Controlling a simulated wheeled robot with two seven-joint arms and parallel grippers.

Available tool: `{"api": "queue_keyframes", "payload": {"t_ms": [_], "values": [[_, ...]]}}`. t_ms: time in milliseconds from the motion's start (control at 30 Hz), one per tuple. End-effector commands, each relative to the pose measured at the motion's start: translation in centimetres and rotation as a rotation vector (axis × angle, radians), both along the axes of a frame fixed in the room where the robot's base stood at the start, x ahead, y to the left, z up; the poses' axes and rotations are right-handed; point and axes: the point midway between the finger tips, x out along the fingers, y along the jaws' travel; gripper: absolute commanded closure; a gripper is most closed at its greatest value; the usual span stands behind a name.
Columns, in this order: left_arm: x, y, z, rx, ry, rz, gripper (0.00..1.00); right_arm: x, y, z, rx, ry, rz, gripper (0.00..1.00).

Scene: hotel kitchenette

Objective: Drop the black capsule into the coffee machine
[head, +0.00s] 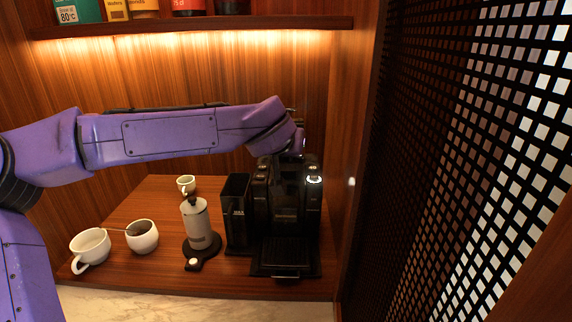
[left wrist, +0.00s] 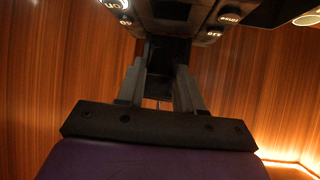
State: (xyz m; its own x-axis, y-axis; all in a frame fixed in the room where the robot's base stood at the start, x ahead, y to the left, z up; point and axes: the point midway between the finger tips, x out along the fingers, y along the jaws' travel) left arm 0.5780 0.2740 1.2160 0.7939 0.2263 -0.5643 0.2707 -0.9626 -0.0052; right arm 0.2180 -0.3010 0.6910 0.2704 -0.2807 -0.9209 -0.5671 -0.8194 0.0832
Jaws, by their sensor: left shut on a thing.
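The black coffee machine (head: 287,215) stands at the right end of the wooden counter. My left arm reaches across to just above it. My left gripper (left wrist: 160,72) is at the top of the machine, and in the head view it is mostly hidden by my wrist and the machine's dark top. In the left wrist view its fingers are shut on a dark thing, and the machine's labelled buttons (left wrist: 226,16) show beyond them. I cannot tell whether that dark thing is the capsule or part of the machine. My right gripper is not in view.
A tall black container (head: 237,210) stands beside the machine. A silver moka-style grinder (head: 197,222) stands on a round black base. White cups (head: 90,246), (head: 142,237) and a small cup (head: 186,184) are to the left. A perforated dark screen (head: 470,160) closes the right side.

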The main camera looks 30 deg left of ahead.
Motion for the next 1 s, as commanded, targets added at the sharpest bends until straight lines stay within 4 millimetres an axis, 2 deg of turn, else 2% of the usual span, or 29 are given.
{"api": "queue_keyframes", "payload": {"t_ms": [167, 233, 400, 1000], "values": [[1.0, 0.6, -1.4, -0.002, 0.002, 0.002, 0.96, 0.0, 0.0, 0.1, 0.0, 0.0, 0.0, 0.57], [1.6, 0.9, -2.6, -0.001, 0.004, 0.0, 0.96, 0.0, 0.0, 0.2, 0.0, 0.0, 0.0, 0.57], [1.5, 0.8, -4.9, -0.001, 0.002, -0.001, 0.96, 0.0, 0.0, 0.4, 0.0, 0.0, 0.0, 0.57], [1.4, 0.7, -6.0, 0.0, 0.0, -0.002, 0.96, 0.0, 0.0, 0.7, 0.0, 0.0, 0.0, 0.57]]}}
